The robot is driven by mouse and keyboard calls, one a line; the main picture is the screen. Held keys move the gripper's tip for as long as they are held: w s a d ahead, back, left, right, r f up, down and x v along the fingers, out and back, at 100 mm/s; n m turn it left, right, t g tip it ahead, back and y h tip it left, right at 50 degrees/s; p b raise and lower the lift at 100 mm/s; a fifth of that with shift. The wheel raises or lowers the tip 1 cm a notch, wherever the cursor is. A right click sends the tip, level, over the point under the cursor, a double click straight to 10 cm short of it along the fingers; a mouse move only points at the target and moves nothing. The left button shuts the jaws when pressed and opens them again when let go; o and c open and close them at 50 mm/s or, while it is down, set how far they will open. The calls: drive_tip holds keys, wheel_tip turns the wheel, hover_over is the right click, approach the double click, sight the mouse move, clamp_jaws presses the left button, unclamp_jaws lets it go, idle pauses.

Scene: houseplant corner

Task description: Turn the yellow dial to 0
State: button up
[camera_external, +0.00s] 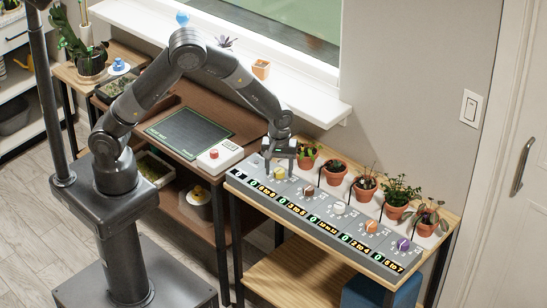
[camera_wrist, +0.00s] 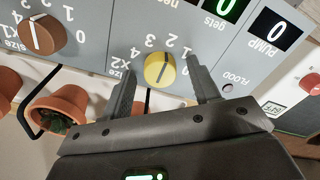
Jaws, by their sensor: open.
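The yellow dial (camera_wrist: 160,70) is a round knob on a grey panel (camera_wrist: 100,30), with a ring of numbers around it. A dark line across its face seems to point near the 2; its exact setting is hard to read. In the external view the yellow dial (camera_external: 280,174) is at the panel's left end. My gripper (camera_external: 280,166) is open right above it. In the wrist view the fingers of my gripper (camera_wrist: 161,72) stand on either side of the dial, with gaps that look clear of it. I cannot tell how far down they reach.
A brown dial (camera_wrist: 44,36) is beside it; white, orange (camera_external: 371,227) and purple (camera_external: 403,245) dials follow rightward. Several potted plants (camera_external: 334,171) stand close behind the panel. A pump display (camera_wrist: 272,28) reads 0. A white box with a red button (camera_external: 214,154) is at left.

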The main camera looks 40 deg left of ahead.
drive_tip(key=c, duration=1)
drive_tip(key=shift+m, duration=0.3)
drive_tip(key=m, duration=0.3)
drive_tip(key=shift+m, duration=0.4)
drive_tip(key=m, duration=0.3)
drive_tip(key=shift+m, duration=0.3)
drive_tip(key=m, duration=0.3)
drive_tip(key=shift+m, duration=2.2)
